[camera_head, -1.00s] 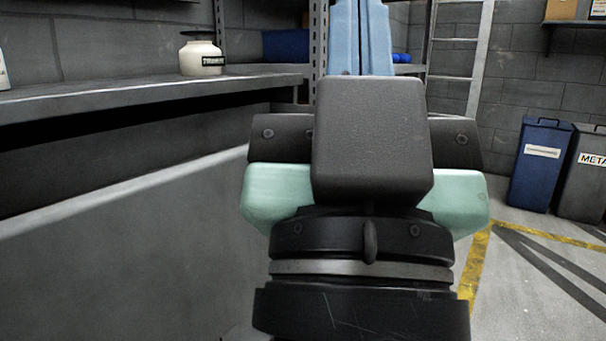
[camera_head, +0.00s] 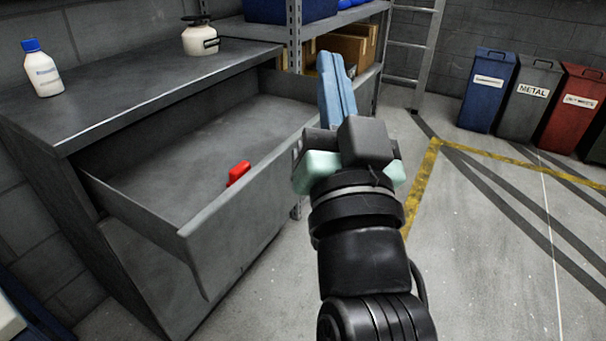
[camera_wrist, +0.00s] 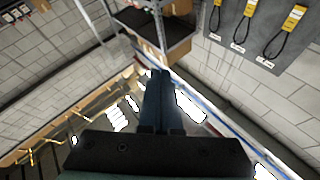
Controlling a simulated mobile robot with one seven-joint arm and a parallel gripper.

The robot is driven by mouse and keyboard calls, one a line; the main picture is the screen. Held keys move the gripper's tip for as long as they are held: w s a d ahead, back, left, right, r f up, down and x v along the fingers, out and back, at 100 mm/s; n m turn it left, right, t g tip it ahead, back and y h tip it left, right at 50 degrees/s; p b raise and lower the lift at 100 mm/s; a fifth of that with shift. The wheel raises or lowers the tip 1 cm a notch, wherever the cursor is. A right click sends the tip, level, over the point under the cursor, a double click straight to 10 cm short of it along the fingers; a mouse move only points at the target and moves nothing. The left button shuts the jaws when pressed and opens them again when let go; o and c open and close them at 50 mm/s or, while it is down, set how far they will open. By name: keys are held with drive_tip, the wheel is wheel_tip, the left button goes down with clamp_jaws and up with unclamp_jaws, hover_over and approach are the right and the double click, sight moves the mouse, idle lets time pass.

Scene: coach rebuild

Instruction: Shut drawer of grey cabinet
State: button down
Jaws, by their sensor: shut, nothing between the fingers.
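The grey cabinet (camera_head: 84,112) stands at the left in the head view. Its top drawer (camera_head: 245,222) is pulled well out, and a red object (camera_head: 239,173) lies inside it near the front panel. My gripper (camera_head: 326,60) is shut and empty, its blue fingers together and pointing up and away. It is to the right of the drawer front, near its far end. The arm hides part of that end, so I cannot tell whether they touch. In the wrist view the shut fingers (camera_wrist: 162,85) point toward a shelf and wall; the drawer does not show there.
A blue-capped white bottle (camera_head: 43,72) and a cream jar (camera_head: 200,38) stand on the cabinet top. A shelf rack with cardboard boxes (camera_head: 347,52) is behind. Blue (camera_head: 487,90), grey (camera_head: 527,98) and red (camera_head: 574,108) bins stand at the back right. The floor at right is clear.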

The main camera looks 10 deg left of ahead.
wheel_tip(320, 180, down, 13)
drive_tip(key=w+a+m+g+y+p, duration=0.1)
drive_tip(key=w+m+g+y+p, duration=0.1)
drive_tip(key=m+g+p, duration=0.45)
drive_tip(key=m+p, duration=0.3)
drive_tip(key=m, duration=0.3)
approach(274, 201)
drive_tip(key=w+d, duration=0.1)
drive_tip(key=w, duration=0.3)
drive_tip(key=shift+w+a+f+t+p, duration=0.1)
drive_tip(key=shift+w+a, duration=0.15)
drive_tip(key=shift+a, duration=0.35)
drive_tip(key=shift+w+a+f+t+p, duration=0.1)
drive_tip(key=shift+w+a, duration=0.15)
drive_tip(key=shift+a, duration=0.3)
drive_tip(key=shift+w+a+t+p, duration=0.1)
drive_tip(key=shift+w+a, duration=0.15)
drive_tip(key=shift+a, duration=0.35)
drive_tip(key=shift+a, duration=0.1)
